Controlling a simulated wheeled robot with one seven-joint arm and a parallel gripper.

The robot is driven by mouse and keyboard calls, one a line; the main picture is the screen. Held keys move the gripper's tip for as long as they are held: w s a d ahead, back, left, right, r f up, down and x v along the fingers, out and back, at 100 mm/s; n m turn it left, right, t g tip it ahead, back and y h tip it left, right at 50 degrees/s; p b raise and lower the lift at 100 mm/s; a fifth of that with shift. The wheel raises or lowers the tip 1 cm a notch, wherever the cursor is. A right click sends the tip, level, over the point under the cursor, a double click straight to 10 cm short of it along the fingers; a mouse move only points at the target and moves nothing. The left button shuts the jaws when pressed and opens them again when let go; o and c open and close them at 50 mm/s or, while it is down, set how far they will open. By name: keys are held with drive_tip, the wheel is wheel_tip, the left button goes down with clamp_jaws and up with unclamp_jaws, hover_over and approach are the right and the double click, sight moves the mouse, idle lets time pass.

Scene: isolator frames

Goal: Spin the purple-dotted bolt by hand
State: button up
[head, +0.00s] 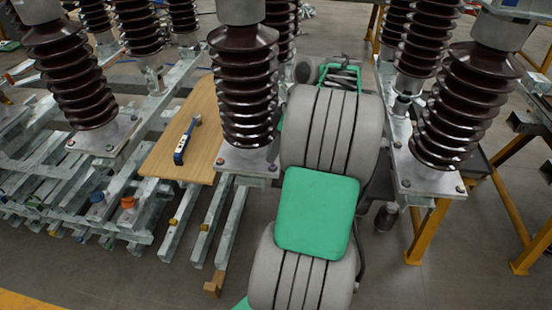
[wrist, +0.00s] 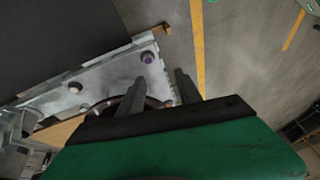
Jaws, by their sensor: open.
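The purple-dotted bolt (wrist: 147,58) shows in the wrist view, near the corner of a grey metal plate (wrist: 104,76). My gripper (wrist: 159,76) is open, with its two dark fingers apart and nothing between them. In the picture, the bolt lies just beyond the fingertips, nearer the left finger. I see no contact, and I cannot tell the depth between them. In the head view my grey and green arm reaches forward in the middle, and the fingers cannot be made out there.
A second bolt (wrist: 75,87) sits on the same plate. Brown ribbed insulators (head: 246,90) stand on metal plates on both sides of my arm. A wooden board (head: 185,140) holds a blue and white tool (head: 185,142). Yellow legs (head: 427,232) stand at the right.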

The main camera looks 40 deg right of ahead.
sight(273, 166)
drive_tip(key=f+n, duration=0.1)
drive_tip(key=f, duration=0.1)
drive_tip(key=f+n+b, duration=0.1)
drive_tip(key=f, duration=0.1)
drive_tip(key=d+f+n+b, duration=0.1)
drive_tip(key=f+n, duration=0.1)
drive_tip(key=shift+w, duration=0.3)
drive_tip(key=shift+c, duration=0.2)
clamp_jaws()
